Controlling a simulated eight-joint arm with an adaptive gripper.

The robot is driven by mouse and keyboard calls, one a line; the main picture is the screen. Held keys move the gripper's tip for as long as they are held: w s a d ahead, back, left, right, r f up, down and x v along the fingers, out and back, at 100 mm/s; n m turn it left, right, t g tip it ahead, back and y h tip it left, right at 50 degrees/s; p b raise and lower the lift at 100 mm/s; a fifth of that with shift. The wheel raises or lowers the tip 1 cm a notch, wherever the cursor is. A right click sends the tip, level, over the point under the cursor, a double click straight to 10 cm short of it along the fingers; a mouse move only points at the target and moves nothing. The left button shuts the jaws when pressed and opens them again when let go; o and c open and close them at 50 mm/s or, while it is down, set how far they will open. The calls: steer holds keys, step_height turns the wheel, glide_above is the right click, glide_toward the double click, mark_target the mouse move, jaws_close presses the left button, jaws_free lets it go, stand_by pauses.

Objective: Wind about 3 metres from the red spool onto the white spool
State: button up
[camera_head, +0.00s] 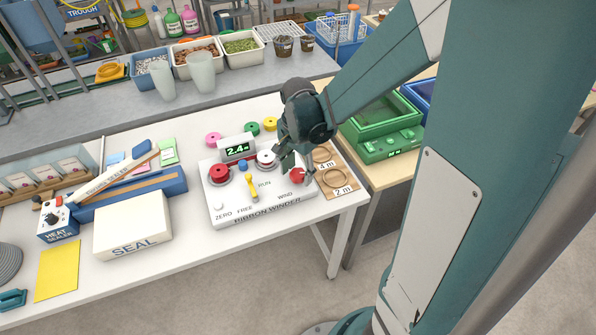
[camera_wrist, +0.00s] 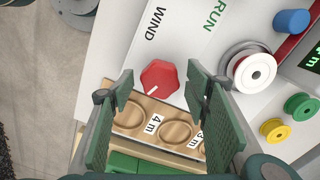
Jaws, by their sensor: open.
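The ribbon winder (camera_head: 300,208) is a white box on the table. The red spool (camera_head: 218,173) sits at its left. The white spool (camera_head: 266,158) is at its back middle and also shows in the wrist view (camera_wrist: 252,70), with red ribbon beside it. The display (camera_head: 237,150) reads 2.4. A yellow lever (camera_head: 252,188) stands between the FREE and RUN labels; its setting is unclear. The red WIND knob (camera_wrist: 160,77) has a white mark pointing lower left. My gripper (camera_wrist: 158,82) is open and empty around the knob's picture position; contact cannot be told.
A blue knob (camera_wrist: 291,21) stands near the white spool. Green (camera_wrist: 299,106) and yellow (camera_wrist: 274,131) spools lie behind the winder. A heat sealer (camera_head: 130,230) stands left.

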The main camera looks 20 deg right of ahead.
mark_target(298, 173)
step_height(298, 173, up, 12)
stand_by(1.1)
steer(key=shift+s+r, duration=0.1)
stand_by(0.4)
steer(key=s+a+r+n+t, duration=0.1)
steer(key=s+r+n+t, duration=0.2)
steer(key=s+n, duration=0.3)
steer(key=s+a+r+n+t, duration=0.2)
steer(key=s+r+n+t, duration=0.2)
steer(key=s+n, duration=0.3)
steer(key=shift+s+a+r, duration=0.25)
steer(key=shift+s+r, duration=0.3)
steer(key=shift+s, duration=0.2)
steer(key=shift+w, duration=0.1)
steer(key=shift+c, duration=0.2)
stand_by(1.4)
